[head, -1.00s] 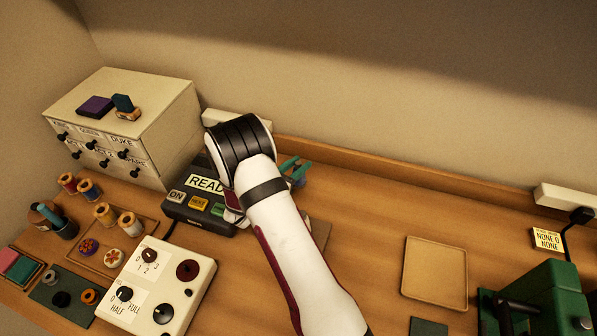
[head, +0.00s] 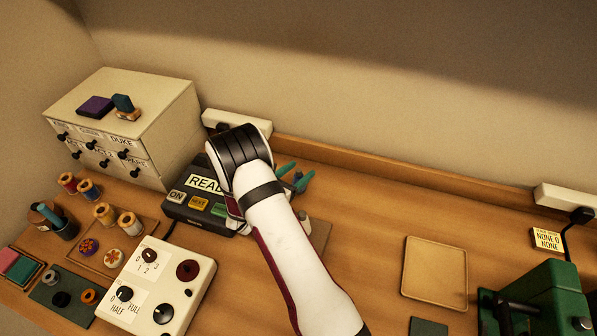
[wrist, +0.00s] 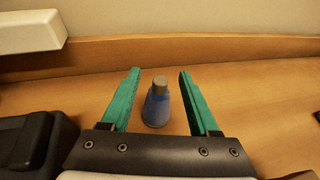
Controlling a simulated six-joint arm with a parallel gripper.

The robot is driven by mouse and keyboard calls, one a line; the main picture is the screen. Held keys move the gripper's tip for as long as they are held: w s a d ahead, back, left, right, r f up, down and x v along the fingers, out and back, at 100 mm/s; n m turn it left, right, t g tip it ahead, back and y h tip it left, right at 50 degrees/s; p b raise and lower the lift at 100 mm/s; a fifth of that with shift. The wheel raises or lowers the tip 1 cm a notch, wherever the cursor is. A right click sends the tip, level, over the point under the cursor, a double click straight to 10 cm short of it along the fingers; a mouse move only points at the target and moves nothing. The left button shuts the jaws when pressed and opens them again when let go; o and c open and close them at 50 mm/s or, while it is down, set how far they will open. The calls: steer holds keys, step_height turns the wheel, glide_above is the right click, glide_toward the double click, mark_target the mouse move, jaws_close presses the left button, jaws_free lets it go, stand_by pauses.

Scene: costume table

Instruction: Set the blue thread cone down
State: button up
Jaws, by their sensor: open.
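The blue thread cone (wrist: 157,108) has a grey top and stands upright on the wooden table in the wrist view. My gripper (wrist: 159,72) is open, with its teal fingers on either side of the cone. Gaps show between the cone and both fingers. In the head view, my gripper (head: 295,175) is just right of the dark READY box; my wrist and forearm cover much of the area, and I cannot make out the cone clearly there.
The dark box with the READY sign (head: 206,184) is close on the left of my gripper. A pale bar (wrist: 30,32) lies along the back wall. A tan tray (head: 435,268) and green machine (head: 550,300) are farther right.

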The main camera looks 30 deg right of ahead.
steer(key=v, duration=1.2)
steer(key=s+r+m+g, duration=0.1)
steer(key=s+d+r+m+g, duration=0.1)
steer(key=r+m, duration=0.1)
steer(key=s+d+r+m+g, duration=0.1)
steer(key=r+m, duration=0.1)
steer(key=shift+s+d+r+h, duration=0.1)
steer(key=shift+s+d+h, duration=0.05)
steer(key=shift+s+h, duration=0.2)
steer(key=s+r+m+g, duration=0.1)
steer(key=s+m, duration=0.1)
steer(key=s+d+r+m+g, duration=0.1)
steer(key=s+m, duration=0.1)
steer(key=s+r+m+g+y, duration=0.1)
steer(key=s+r, duration=0.1)
steer(key=shift+d+m+g, duration=0.3)
steer(key=shift+d+m, duration=0.1)
steer(key=s+a+r+m+y, duration=0.2)
steer(key=s+a+m+y, duration=0.4)
steer(key=s+m, duration=0.3)
steer(key=s+a+r+m+g+y, duration=0.1)
steer(key=s+a+r+m+y, duration=0.1)
steer(key=s+a+m+y, duration=0.4)
steer(key=s+m+y, duration=0.1)
steer(key=s+m, duration=0.2)
steer(key=s, duration=0.1)
steer(key=shift+a+r, duration=0.25)
steer(key=shift+a, duration=0.15)
steer(key=shift+y, duration=0.25)
